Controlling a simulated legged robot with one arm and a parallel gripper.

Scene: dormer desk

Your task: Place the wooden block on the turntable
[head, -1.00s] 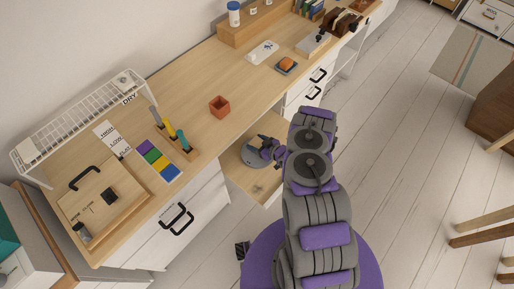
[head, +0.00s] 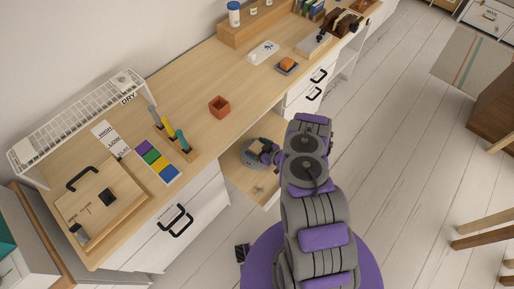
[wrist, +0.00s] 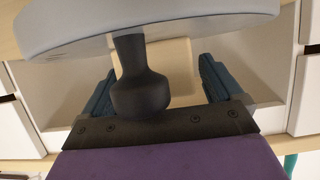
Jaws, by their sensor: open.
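A grey round disc, which looks like the turntable (head: 249,152), sits in the pulled-out drawer under the desk top. My gripper (head: 268,154) is beside it, low over the drawer, and small in the head view. In the wrist view the grey disc (wrist: 150,22) fills the top, with a dark flared stem (wrist: 140,80) below it. A pale block-like piece, likely the wooden block (wrist: 178,70), shows behind the stem. My gripper's teal fingers (wrist: 158,82) are apart on either side of it. The stem hides part of it, and I cannot tell whether the fingers touch it.
The desk middle is largely clear.

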